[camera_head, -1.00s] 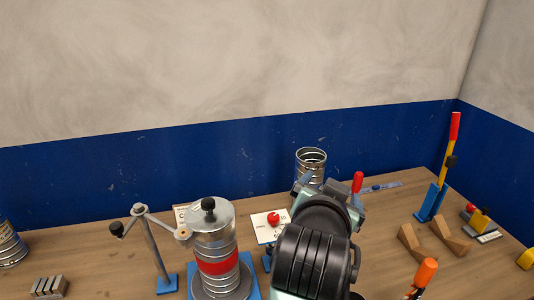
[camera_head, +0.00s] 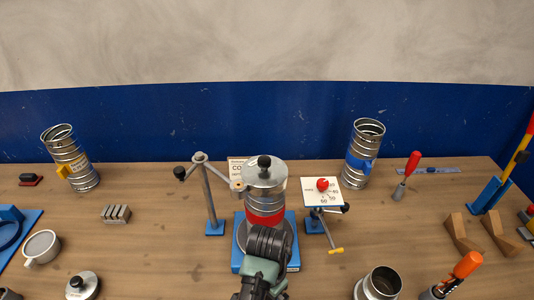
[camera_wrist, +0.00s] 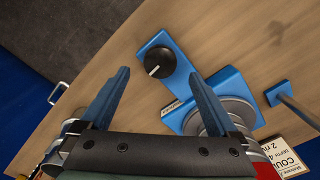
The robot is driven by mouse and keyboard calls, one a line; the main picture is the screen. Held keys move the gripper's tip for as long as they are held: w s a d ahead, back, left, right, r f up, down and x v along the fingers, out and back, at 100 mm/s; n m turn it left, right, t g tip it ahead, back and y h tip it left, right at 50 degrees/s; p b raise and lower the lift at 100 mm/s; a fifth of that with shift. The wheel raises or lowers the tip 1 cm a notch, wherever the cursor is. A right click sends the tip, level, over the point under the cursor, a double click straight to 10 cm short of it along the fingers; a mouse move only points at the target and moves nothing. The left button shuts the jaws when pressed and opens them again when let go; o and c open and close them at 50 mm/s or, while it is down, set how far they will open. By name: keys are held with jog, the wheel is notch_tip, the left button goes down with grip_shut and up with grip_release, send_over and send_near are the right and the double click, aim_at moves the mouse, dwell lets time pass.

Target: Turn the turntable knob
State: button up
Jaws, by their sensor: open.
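The turntable knob (camera_wrist: 160,63) is a round black knob with a white mark, on a blue bracket (camera_wrist: 155,42) joined to the turntable's blue base. My gripper (camera_wrist: 158,76) is open and empty in the wrist view, its two blue fingers on either side of the knob in the picture; how far above it they are I cannot tell. The grey turntable disc (camera_wrist: 238,110) lies beyond the right finger. In the head view the turntable's blue base (camera_head: 293,262) carries a metal duct stack with a red band (camera_head: 265,217). My arm hides the knob there.
Left of the turntable stands a post with a hinged arm (camera_head: 208,190). To its right are a dial card with a red knob (camera_head: 322,186) and a small crank (camera_head: 335,250). Spiral ducts (camera_head: 365,150) stand behind and at left.

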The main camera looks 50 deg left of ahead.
jog(key=shift+f, duration=2.6)
jog(key=c, duration=1.4)
jog(key=shift+r+n+p, duration=0.1)
jog(key=shift+n+p, duration=0.3)
jog(key=shift+n, duration=0.1)
